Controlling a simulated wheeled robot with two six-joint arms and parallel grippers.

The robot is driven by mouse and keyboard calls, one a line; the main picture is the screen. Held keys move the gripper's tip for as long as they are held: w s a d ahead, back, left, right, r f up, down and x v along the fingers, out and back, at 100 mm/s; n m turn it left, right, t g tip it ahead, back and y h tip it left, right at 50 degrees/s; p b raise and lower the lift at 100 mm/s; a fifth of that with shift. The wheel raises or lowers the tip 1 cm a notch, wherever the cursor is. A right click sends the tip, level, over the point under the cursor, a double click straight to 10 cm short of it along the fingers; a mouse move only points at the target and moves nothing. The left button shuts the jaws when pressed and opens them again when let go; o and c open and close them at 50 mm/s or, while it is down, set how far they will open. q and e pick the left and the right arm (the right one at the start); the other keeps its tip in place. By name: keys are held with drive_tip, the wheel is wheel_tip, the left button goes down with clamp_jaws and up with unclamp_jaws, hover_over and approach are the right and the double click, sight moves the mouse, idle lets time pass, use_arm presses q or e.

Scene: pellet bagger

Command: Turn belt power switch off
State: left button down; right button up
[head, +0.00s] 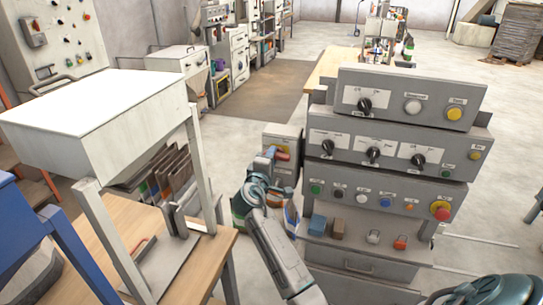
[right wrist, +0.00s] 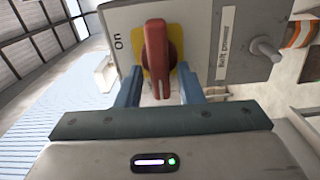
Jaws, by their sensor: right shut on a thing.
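The belt power switch is a red rotary handle (right wrist: 155,55) on a yellow plate (right wrist: 174,53), mounted on a grey box (right wrist: 209,20). The word "On" stands left of it in the right wrist view, and a "Belt power" label (right wrist: 228,46) lies to its right. The handle runs up and down in that view, beside the "On" mark. My right gripper (right wrist: 159,75) has its blue fingers on either side of the handle, shut on it. In the head view my right gripper (head: 268,158) reaches the box (head: 283,140) left of the console. My left gripper is out of view.
The grey control console (head: 390,150), with knobs and buttons including a red emergency stop (head: 441,211), stands right of the switch box. A white slanted bin on legs (head: 95,110) and a wooden table (head: 195,250) are at left. Grey floor is open behind.

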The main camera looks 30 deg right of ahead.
idle(0.5)
drive_tip(key=o, duration=0.6)
drive_tip(key=shift+o, duration=0.2)
drive_tip(key=b+v, duration=0.4)
drive_tip(key=v, duration=0.7)
drive_tip(key=shift+f, duration=0.1)
